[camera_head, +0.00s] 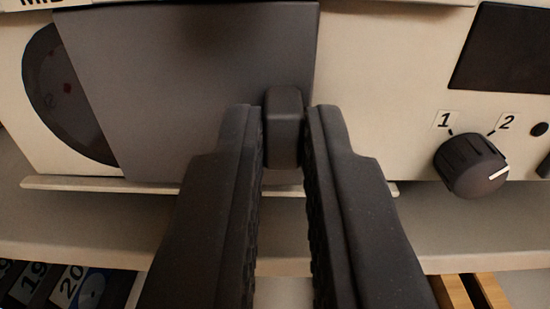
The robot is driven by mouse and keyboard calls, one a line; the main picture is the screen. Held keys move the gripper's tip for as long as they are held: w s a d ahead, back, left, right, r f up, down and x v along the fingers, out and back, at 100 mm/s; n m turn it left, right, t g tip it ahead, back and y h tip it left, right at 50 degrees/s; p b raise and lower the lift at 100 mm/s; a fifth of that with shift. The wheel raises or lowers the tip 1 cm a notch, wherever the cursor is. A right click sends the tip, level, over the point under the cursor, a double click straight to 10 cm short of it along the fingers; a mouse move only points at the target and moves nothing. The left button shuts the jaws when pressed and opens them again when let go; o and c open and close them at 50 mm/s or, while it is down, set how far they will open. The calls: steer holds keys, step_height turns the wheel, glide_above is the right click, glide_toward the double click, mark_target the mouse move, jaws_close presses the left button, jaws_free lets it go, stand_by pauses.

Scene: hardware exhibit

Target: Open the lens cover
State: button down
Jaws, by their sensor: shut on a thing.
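The lens cover (190,70) is a flat dark grey plate on the front of a cream device. A round dark lens (62,95) shows at its left, partly uncovered; the rest of it is hidden behind the plate. A small dark grey handle (284,118) stands out at the cover's lower right edge. My gripper (284,140) is shut on this handle, with one finger on its left and one on its right. The fingers hide part of the cover's lower edge.
A dark knob (472,166) with marks 1 and 2 sits on the device (390,80) at the right, below a dark panel (510,50). A thin light rail (100,185) runs under the cover. Below the shelf edge are numbered items (65,285) and wooden pieces (470,292).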

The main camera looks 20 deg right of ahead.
steer(key=d, duration=0.1)
steer(key=s+d+b, duration=0.1)
steer(key=d, duration=0.1)
steer(key=shift+s+d, duration=0.15)
steer(key=shift+s, duration=0.05)
steer(key=c, duration=1.5)
jaws_free()
steer(key=shift+s, duration=0.1)
steer(key=b+v, duration=0.8)
steer(key=v, duration=0.5)
steer(key=shift+s+f, duration=0.1)
steer(key=shift+s, duration=0.25)
